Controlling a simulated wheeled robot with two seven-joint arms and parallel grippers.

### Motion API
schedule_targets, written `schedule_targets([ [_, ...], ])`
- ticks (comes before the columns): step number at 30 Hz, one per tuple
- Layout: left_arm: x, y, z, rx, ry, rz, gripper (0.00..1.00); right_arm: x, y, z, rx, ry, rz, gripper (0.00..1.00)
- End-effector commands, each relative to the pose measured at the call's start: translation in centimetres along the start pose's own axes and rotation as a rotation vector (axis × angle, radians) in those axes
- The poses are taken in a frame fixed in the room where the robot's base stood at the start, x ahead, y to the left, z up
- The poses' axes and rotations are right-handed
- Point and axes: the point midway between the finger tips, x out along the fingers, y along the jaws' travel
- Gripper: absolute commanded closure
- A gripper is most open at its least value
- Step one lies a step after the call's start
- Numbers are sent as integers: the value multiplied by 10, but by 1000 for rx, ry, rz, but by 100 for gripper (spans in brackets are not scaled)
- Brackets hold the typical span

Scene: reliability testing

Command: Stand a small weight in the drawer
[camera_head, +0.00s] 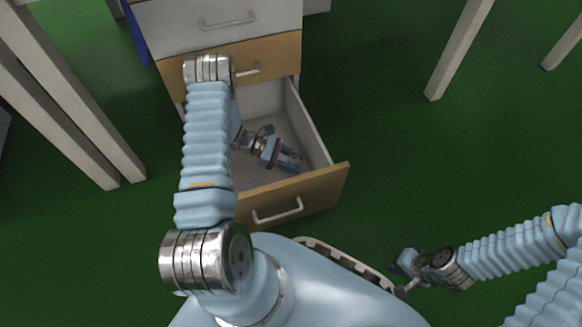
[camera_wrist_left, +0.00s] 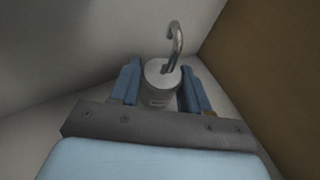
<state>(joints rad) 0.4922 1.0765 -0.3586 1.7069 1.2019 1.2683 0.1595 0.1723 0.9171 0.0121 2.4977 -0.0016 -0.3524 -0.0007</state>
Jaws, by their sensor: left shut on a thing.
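The open lower drawer (camera_head: 325,187) has pale inside walls and a wooden front. My left gripper (camera_head: 289,158) is down inside it. In the left wrist view the same gripper (camera_wrist_left: 160,88) is shut on a small grey cylindrical weight (camera_wrist_left: 157,91) with a metal hook on top. The weight is between the two blue fingers, hook up. I cannot tell whether its base touches the drawer floor. In the head view the weight is too small to make out. My right gripper (camera_head: 403,266) is outside the drawer, at the lower right; its fingers are unclear.
The cabinet's upper drawers (camera_head: 217,24) are above the open one, with metal handles. Pale table legs stand at the left (camera_head: 70,100) and right (camera_head: 460,50). The green floor (camera_head: 430,160) right of the drawer is clear. The drawer walls stand close around my left gripper.

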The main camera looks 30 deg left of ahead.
Motion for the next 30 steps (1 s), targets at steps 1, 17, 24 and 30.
schedule_targets([
  [1,3,0,-8,0,-1,0,100,3,1,0,0,1,0,100],
  [17,13,0,-31,0,1,0,49,10,4,0,1,3,0,100],
  [24,12,0,-30,0,1,0,28,10,4,0,1,3,0,100],
  [30,12,0,-28,0,1,0,28,8,3,0,0,3,0,100],
])
